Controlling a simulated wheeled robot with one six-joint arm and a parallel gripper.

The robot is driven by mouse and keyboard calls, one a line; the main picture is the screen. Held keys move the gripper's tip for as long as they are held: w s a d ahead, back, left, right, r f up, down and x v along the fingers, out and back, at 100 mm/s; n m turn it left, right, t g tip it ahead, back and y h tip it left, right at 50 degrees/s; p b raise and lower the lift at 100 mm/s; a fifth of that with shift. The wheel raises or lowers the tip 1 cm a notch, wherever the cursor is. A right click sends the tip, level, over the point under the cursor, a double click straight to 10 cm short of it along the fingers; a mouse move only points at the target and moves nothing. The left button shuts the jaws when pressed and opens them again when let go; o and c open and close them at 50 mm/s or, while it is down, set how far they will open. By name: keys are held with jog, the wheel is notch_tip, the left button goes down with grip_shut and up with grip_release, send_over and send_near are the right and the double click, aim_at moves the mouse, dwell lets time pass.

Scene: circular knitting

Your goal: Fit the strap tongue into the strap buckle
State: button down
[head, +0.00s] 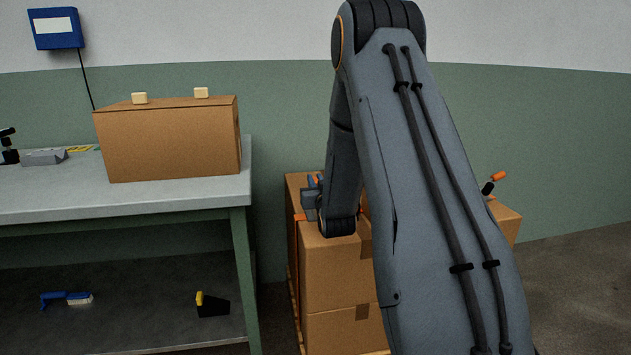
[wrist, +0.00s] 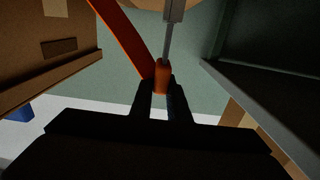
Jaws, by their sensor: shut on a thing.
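My gripper (wrist: 161,98) is shut on an orange grip (wrist: 161,77) in the wrist view. A thin grey metal shaft (wrist: 167,42) runs up from this grip to a wider grey piece (wrist: 174,10) at the top edge. I take the held part to be the strap tongue. The orange strap (wrist: 122,35) comes down from the upper left to the grip. In the head view my gripper (head: 311,203) is beside the upper left of the stacked cartons, partly hidden by my arm.
Cartons (head: 330,278) stand stacked on a pallet, with an orange-tipped black lever (head: 492,184) at their right. A workbench (head: 200,200) at the left carries a large carton (head: 170,140). Its lower shelf holds small tools. Floor at the far right is clear.

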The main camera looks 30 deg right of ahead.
jog(key=shift+f+b, duration=1.05)
jog(key=shift+f, duration=0.75)
jog(key=c, duration=1.6)
grip_release()
jog(key=shift+s, duration=0.1)
jog(key=v, duration=0.7)
jog(key=shift+s+a+p, duration=0.1)
jog(key=shift+s+p, duration=0.25)
